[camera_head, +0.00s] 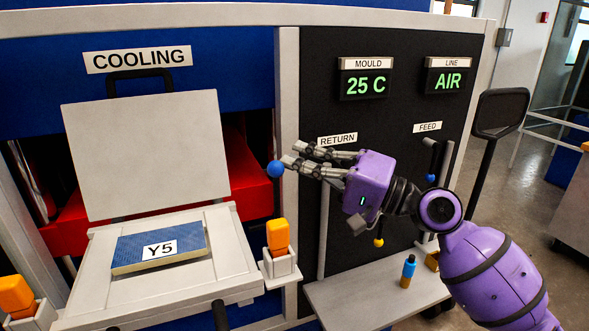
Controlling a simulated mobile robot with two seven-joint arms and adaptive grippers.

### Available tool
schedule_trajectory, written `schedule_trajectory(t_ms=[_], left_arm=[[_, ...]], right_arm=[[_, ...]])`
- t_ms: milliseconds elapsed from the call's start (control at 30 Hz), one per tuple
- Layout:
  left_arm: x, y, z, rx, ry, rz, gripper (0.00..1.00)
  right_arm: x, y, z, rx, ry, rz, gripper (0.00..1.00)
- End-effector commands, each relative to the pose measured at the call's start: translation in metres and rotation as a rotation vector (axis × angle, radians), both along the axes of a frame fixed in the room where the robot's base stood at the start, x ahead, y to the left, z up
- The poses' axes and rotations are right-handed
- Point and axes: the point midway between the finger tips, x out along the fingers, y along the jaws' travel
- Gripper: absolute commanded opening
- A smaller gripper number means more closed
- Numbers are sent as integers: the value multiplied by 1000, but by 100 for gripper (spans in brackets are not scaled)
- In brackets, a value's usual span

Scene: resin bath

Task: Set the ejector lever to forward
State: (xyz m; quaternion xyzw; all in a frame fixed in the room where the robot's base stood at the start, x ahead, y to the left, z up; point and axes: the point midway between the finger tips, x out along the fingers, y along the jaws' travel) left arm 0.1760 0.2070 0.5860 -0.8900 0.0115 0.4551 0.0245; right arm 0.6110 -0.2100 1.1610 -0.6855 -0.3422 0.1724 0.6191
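No label naming an ejector lever is readable. A lever with a round blue knob (275,169) stands on the right side of the press, left of the black panel, its thin shaft running down behind an orange block. My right gripper (291,154) reaches in from the right with its fingers pointing left. Its two fingertips are apart with nothing between them. The lower fingertip is close to the blue knob in the picture; I cannot tell whether they touch. My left gripper is not in view.
The black panel has RETURN (338,139) and FEED (427,127) labels, with a yellow knob (378,242) and a smaller blue knob (430,178). Orange blocks (278,237) flank the open-lidded tray with a Y5 plate (160,247). A bottle (408,271) stands on a shelf (345,301).

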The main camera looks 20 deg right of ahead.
Motion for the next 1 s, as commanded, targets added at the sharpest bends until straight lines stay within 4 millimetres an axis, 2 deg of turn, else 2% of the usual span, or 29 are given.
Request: schedule_trajectory(t_ms=[33,233,433,1000], left_arm=[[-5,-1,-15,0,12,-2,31],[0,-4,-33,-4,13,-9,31],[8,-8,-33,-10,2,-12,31],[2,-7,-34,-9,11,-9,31]], right_arm=[[-4,1,-11,3,-24,2,0],[-15,0,-7,2,-119,0,0],[-20,0,-2,0,-151,1,0],[-19,3,-3,0,-151,0,0]])
